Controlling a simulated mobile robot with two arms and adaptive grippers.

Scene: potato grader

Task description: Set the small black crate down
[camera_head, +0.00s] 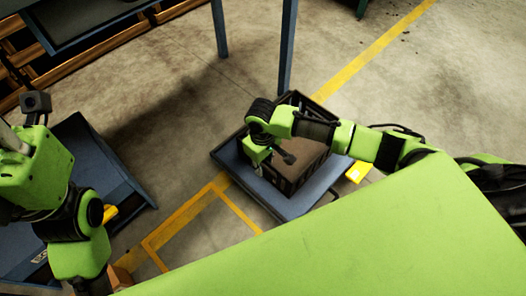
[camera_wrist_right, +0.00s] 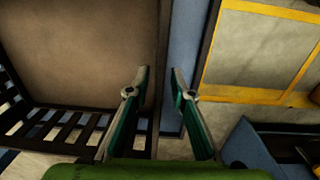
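The small black crate (camera_head: 318,167) has slatted walls and a plain brown inside. It rests on a blue platform (camera_head: 228,157) in the head view. In the right wrist view, the slatted wall of the crate (camera_wrist_right: 60,127) fills the left side. My right gripper (camera_head: 267,158) is at the crate's left side. Its fingers (camera_wrist_right: 160,76) are apart, one on each side of the crate's wall, with gaps showing. My left arm is at the left edge of the head view; its fingers cannot be made out clearly.
A blue table with legs (camera_head: 287,50) stands behind the crate. Another blue platform (camera_head: 105,165) is at left, near my left arm. Yellow lines (camera_head: 185,217) mark the concrete floor. A yellow piece (camera_head: 359,171) shows right of the crate. Open floor lies behind at right.

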